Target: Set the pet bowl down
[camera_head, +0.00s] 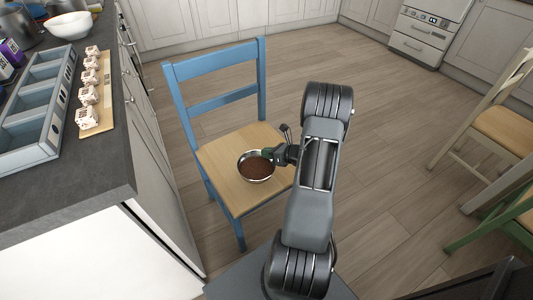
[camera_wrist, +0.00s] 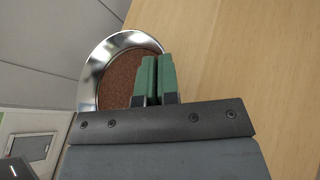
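The pet bowl (camera_head: 256,181) is a shiny metal bowl with brown contents, seen at the blue chair's wooden seat (camera_head: 220,158) in the head view. It looks level; whether it rests on the seat or hangs just above it I cannot tell. My gripper (camera_head: 271,153) reaches it from the right, at its upper right rim. In the wrist view, the green fingertips (camera_wrist: 157,80) are nearly together at the near side of the bowl (camera_wrist: 94,72), closed on its rim. They hide part of that rim.
The blue chair's backrest (camera_head: 220,80) rises behind the bowl. On the left, a dark worktop (camera_head: 95,170) holds a grey compartment tray (camera_head: 40,118), a board of several small white blocks (camera_head: 96,120) and a white bowl (camera_head: 68,25). More chairs (camera_head: 490,150) stand at right. Seat wood is bare around the bowl.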

